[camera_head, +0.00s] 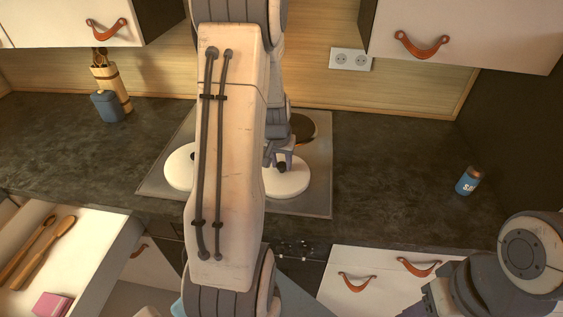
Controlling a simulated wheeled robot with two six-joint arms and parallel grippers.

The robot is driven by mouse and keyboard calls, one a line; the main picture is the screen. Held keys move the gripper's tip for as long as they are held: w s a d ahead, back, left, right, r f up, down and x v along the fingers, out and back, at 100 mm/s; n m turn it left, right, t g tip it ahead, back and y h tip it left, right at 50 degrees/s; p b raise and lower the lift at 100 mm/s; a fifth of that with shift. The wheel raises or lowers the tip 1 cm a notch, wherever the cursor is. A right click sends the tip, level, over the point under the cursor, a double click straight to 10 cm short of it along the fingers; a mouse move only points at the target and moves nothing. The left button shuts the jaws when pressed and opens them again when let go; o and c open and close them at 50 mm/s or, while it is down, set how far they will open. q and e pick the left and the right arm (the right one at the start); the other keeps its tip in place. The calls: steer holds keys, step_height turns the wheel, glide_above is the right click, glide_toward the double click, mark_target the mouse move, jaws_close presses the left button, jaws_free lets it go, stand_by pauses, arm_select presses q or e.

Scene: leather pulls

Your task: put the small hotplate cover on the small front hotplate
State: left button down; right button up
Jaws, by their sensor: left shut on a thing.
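A round white hotplate cover (287,183) with a dark knob is at the front right of the hob (320,190). My left gripper (282,166) points down and is shut on its knob. The cover is level and at or just above the hob; I cannot tell if it touches. It hides the front right hotplate area. A second white round cover (179,170) lies at the hob's left, partly hidden by my left arm. A dark hotplate (303,128) with an orange-lit rim shows bare at the back right. My right gripper is out of view.
A blue can (467,181) stands on the dark worktop (400,160) at the right. A blue container (109,106) and a utensil holder (113,85) stand at the back left. An open drawer (85,255) holds wooden spoons (42,248) and a pink box (51,305).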

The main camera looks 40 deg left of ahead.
arm_select(q)
steer(key=shift+c, duration=2.1)
jaws_free()
step_height(320, 180, up, 7)
steer(key=p, duration=0.6)
steer(key=shift+r, duration=0.1)
